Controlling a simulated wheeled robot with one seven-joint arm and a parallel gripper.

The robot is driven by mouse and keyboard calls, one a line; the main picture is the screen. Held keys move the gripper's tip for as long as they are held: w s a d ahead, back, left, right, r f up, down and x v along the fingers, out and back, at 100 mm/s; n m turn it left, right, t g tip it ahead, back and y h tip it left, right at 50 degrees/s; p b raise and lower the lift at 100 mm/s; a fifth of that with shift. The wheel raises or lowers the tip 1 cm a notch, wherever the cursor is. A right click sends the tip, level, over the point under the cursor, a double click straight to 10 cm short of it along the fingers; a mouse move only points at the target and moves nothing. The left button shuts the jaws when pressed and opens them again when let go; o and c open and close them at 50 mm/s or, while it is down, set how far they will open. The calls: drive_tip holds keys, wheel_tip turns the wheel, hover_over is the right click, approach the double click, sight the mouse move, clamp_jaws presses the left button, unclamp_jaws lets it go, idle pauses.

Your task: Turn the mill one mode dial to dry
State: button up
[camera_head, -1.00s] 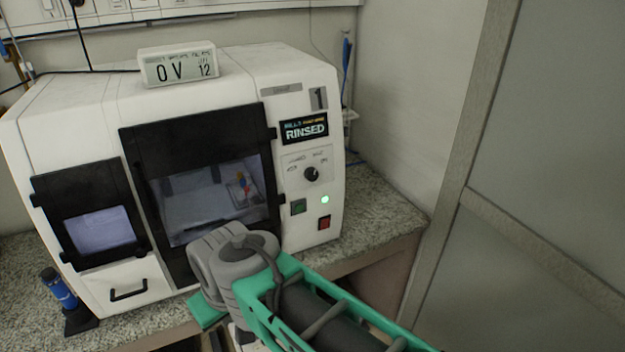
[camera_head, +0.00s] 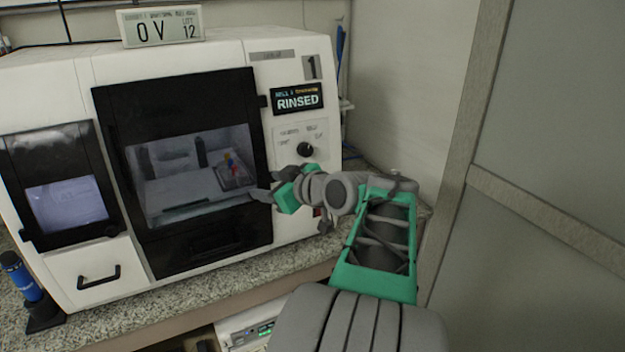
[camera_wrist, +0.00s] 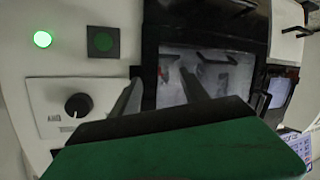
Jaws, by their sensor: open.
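The mode dial (camera_head: 305,149) is a small black knob on a white panel at the right of the mill's (camera_head: 262,110) front, under a screen (camera_head: 297,98) reading RINSED. In the wrist view the dial (camera_wrist: 78,105) is at the left, on its plate (camera_wrist: 60,125), with its labels too small to read. My gripper (camera_head: 262,188) is in front of the mill, below and left of the dial, near the right edge of the window frame. In the wrist view its two fingers (camera_wrist: 160,88) stand apart with nothing between them, to the right of the dial and not touching it.
The black-framed window (camera_head: 190,170) is beside the gripper. A sign (camera_head: 160,26) stands on top. A wall (camera_head: 405,100) is at the right.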

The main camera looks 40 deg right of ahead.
sight(308, 151)
drive_tip(key=s+d+r+t+h+b, duration=0.2)
drive_tip(key=s+d+r+t+b, duration=0.15)
drive_tip(key=s+d, duration=0.65)
drive_tip(key=shift+t, duration=0.25)
drive_tip(key=w, duration=0.3)
drive_tip(key=w+d+p, duration=0.1)
drive_tip(key=w, duration=0.1)
drive_tip(key=w+d, duration=0.1)
drive_tip(key=w, duration=0.2)
drive_tip(key=shift+w+d+r+p, duration=0.1)
drive_tip(key=shift+w+p, duration=0.2)
drive_tip(key=shift+w, duration=0.05)
drive_tip(key=shift+w+d, duration=0.1)
drive_tip(key=shift+w, duration=0.25)
clamp_jaws()
